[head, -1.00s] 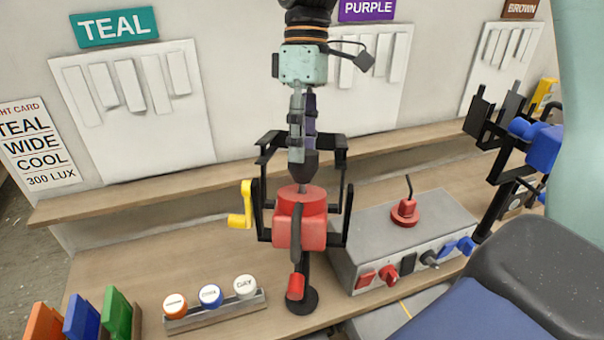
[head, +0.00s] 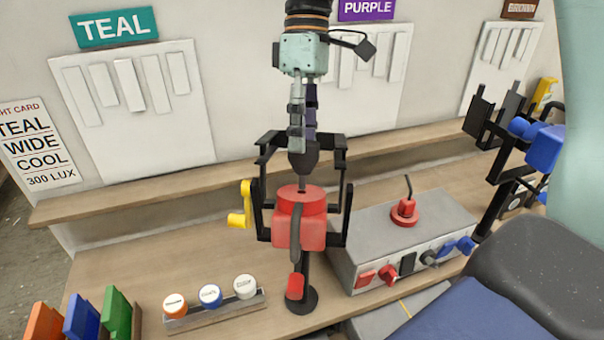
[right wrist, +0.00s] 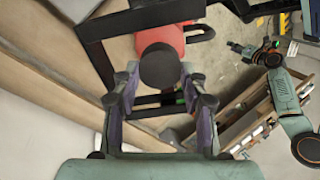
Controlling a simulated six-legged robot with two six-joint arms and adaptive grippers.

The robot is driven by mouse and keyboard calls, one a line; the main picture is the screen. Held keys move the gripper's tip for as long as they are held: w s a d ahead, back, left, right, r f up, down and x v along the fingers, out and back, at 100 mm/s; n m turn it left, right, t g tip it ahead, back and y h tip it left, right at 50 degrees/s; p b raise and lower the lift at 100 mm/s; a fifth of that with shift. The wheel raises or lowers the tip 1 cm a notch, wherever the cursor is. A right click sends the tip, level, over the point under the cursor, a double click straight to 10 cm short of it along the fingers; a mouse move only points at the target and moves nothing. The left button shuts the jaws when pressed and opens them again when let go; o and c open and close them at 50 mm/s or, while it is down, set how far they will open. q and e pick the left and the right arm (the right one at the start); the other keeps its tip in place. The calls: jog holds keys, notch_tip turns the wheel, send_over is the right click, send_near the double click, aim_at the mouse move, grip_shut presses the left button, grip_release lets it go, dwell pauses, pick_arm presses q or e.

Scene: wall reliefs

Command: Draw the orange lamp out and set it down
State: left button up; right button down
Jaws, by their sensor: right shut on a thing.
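A red lamp (head: 300,228) with a curved handle hangs in a black yoke (head: 347,215) on a stand; its red body also shows in the right wrist view (right wrist: 165,38). My right gripper (head: 303,135) comes down from above and is shut on a dark tapered knob (head: 304,160). In the right wrist view the knob's round dark end (right wrist: 160,66) sits between the fingers. A thin grey shaft (head: 303,184) runs from the knob into the red lamp's top. No lamp shows clearly orange. A teal arm end (right wrist: 243,49), perhaps my left gripper, is too small to read.
A yellow crank (head: 241,210) sticks out left of the yoke. A grey box (head: 370,245) with knobs stands close right, and a blue lamp (head: 543,145) in a black stand farther right. A rack with three round caps (head: 212,308) is front left.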

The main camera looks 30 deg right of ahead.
jog(key=shift+v, duration=1.75)
jog(key=shift+d+r, duration=0.15)
jog(key=shift+r, duration=0.1)
